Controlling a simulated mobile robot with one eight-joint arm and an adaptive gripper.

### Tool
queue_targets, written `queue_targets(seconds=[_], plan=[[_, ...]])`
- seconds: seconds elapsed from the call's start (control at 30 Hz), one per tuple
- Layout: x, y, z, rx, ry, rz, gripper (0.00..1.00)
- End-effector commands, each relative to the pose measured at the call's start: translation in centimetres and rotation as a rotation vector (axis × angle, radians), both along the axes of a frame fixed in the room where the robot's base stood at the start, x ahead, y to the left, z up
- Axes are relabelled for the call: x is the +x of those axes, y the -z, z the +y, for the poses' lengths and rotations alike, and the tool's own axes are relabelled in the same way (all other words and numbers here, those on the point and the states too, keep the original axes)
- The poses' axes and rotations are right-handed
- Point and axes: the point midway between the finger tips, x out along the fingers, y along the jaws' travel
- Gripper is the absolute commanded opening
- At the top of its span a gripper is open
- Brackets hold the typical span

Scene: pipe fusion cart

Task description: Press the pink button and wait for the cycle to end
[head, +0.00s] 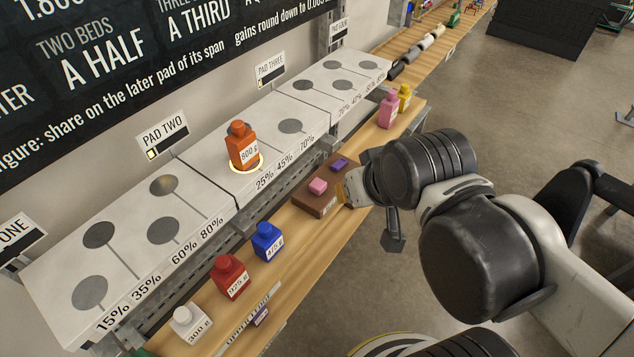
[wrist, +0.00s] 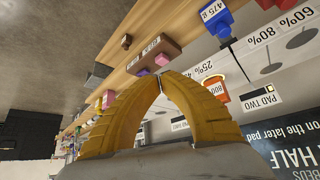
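The pink button (head: 318,186) sits on top of a brown box (head: 313,204) on the wooden shelf, with a purple button (head: 339,164) behind it. My gripper (head: 343,191) is just right of the box in the head view, its yellow fingers partly hidden by my wrist. In the wrist view the two yellow fingers (wrist: 162,77) meet at their tips, shut and empty. The pink button also shows in the wrist view (wrist: 161,60), just beyond the fingertips. I see no clear contact between the fingers and the button.
An orange bottle (head: 242,149) stands on a lit ring on the white pads. White (head: 188,325), red (head: 231,279) and blue (head: 267,242) bottles line the shelf nearer the front. Pink (head: 388,112) and yellow (head: 404,97) bottles stand farther back. Open floor lies right of the shelf.

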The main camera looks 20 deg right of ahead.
Motion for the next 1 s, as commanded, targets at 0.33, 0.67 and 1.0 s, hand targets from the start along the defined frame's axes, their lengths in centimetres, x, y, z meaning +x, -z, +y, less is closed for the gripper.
queue_targets(seconds=[0.33, 0.67, 1.0], plan=[[4.5, -0.7, 0.3, 0.088, 0.08, 0.001, 0.0], [13.2, 1.2, 0.6, 0.264, 0.24, 0.008, 0.0], [19.6, 5.9, 0.5, 0.418, 0.381, 0.019, 0.0]])
